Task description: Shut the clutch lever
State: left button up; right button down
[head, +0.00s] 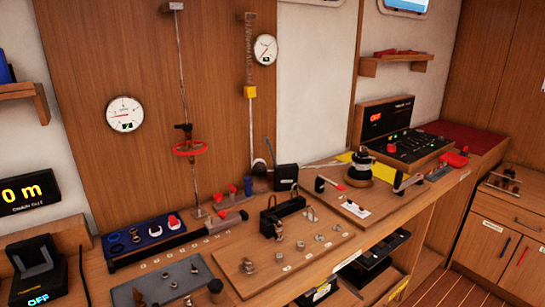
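I cannot tell for certain which part is the clutch lever. A black block (286,177) stands at the back of the wooden bench, with a thin dark lever (269,152) rising steeply beside it. A dark winch drum (358,170) sits to its right on a wooden board. A black and white handle-like piece (406,182) is right of the drum, and a small dark lever (321,184) is left of it. Neither of my grippers shows in the head view.
A wooden board (235,271) with several metal fittings and a black frame lies in front. A blue tray (130,240) is at left. Two gauges (125,113) and vertical lines hang on the back panel. A black switch panel (408,145) is at the far right end.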

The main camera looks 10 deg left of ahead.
aim_at(267, 140)
jog(key=k+j, duration=0.95)
jog(key=i+u, duration=0.1)
jog(key=u, duration=0.8)
jog(key=i+l+u, duration=0.15)
jog(key=l+u, duration=0.2)
jog(key=i+l+u, duration=0.1)
jog(key=l+u, duration=0.6)
jog(key=l, duration=0.2)
jog(key=l+u, duration=0.15)
jog(key=l, duration=1.4)
